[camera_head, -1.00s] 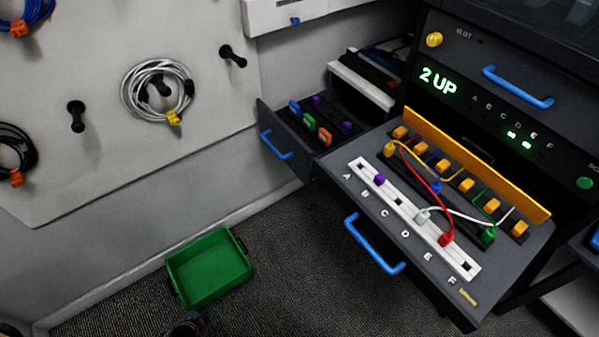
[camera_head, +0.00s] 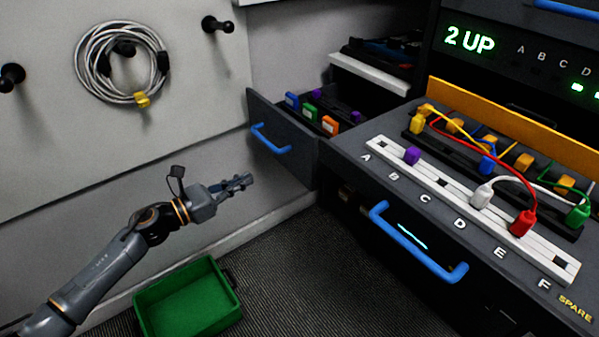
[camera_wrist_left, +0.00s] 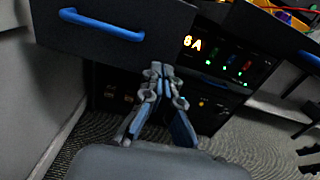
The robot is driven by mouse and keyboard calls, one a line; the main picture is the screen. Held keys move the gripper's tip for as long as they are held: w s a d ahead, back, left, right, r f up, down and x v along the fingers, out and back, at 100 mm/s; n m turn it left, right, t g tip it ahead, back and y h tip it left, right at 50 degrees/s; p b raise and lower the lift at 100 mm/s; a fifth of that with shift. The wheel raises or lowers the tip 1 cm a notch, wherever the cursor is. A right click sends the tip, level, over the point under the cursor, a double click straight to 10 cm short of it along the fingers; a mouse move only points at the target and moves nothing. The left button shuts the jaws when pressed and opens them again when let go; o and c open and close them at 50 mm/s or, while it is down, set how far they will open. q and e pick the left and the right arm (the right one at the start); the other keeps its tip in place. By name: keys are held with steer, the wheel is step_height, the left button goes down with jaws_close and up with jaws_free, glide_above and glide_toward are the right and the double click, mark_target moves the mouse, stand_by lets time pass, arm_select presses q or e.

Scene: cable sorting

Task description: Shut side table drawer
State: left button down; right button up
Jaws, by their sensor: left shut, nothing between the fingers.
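The side table drawer (camera_head: 284,161) is dark with a blue handle (camera_head: 270,138), and it stands pulled out at the left of the larger unit. It holds several coloured connectors. My left gripper (camera_head: 243,182) is shut and empty, in front of and a little below the drawer's front, apart from it in the head view. In the left wrist view the drawer front (camera_wrist_left: 115,38) with its blue handle (camera_wrist_left: 100,24) fills the upper left, and the gripper (camera_wrist_left: 157,72) shows its fingertips near the front's lower edge. I cannot tell whether they touch. My right gripper is not in view.
A pulled-out panel (camera_head: 350,150) with cables and a blue handle (camera_head: 418,243) stands right of the drawer. A green bin (camera_head: 188,300) sits on the carpet below my left arm. A coiled cable (camera_head: 80,65) hangs on the wall. The floor between is clear.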

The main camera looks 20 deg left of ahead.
arm_select(q)
glide_toward(301, 154)
steer(key=shift+m, duration=0.3)
steer(key=x, duration=0.7)
steer(key=shift+w, duration=0.1)
